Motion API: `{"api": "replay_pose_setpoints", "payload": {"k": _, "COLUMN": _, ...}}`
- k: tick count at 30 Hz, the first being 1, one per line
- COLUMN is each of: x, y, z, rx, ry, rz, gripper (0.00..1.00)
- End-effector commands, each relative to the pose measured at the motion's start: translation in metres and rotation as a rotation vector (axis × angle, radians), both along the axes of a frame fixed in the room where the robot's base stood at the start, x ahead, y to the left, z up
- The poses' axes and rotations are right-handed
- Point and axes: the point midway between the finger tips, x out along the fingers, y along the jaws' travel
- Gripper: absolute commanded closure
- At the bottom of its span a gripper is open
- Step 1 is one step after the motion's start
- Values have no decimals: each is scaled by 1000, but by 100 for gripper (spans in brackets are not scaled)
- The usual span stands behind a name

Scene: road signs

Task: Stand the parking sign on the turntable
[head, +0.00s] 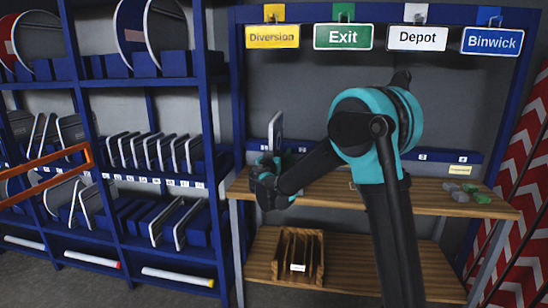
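A thin grey sign plate (275,131) shows almost edge-on at the left of the workbench. Its face is turned away, so I cannot read whether it is the parking sign. Its lower end meets my dark gripper (266,168) in the picture. My gripper is over the left end of the bench top. Its fingers are small and dark, and I cannot tell whether they are closed on the plate or only in front of it. I cannot make out a turntable; my arm covers part of the bench.
The wooden bench top (440,200) has small grey and green blocks (471,193) at its right. A blue numbered ledge (435,157) runs along its back. A slotted wooden box (299,258) stands on the lower shelf. Blue racks (205,110) of signs fill the left; striped boards (515,190) lean right.

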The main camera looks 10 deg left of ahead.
Motion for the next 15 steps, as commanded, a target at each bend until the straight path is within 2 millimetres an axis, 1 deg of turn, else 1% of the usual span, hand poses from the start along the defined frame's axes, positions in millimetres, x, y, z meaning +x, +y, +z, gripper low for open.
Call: {"api": "replay_pose_setpoints", "payload": {"k": 15, "x": 50, "y": -2, "z": 0, "rx": -1, "ry": -1, "rz": -1, "gripper": 100}}
